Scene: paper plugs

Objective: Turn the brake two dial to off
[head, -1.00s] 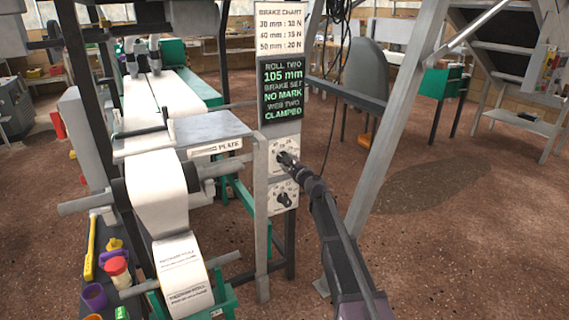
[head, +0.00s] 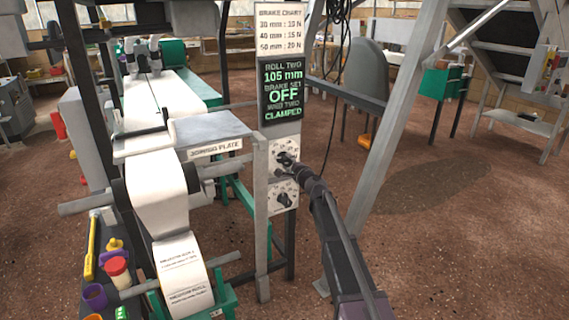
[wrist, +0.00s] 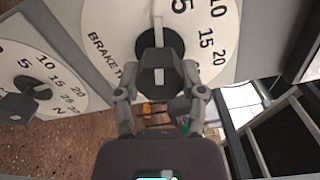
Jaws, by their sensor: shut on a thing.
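The brake two dial (head: 283,157) is the upper of two dials on the post's white panel; it also shows in the wrist view as a dark knob with a pale pointer (wrist: 158,35) on a numbered white plate reading "BRAKE T…". My gripper (head: 292,162) is shut on the knob, with its fingers on both sides of it in the wrist view (wrist: 165,85). The display (head: 281,92) above reads "ROLL TWO 105 mm, BRAKE SET OFF, WEB TWO CLAMPED".
A second dial (head: 284,199) sits just below on the same panel. A brake chart (head: 281,28) hangs above the display. The joining plate (head: 208,128) and paper web (head: 158,190) stand to the left. A slanted grey frame leg (head: 385,150) rises close to my arm's right.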

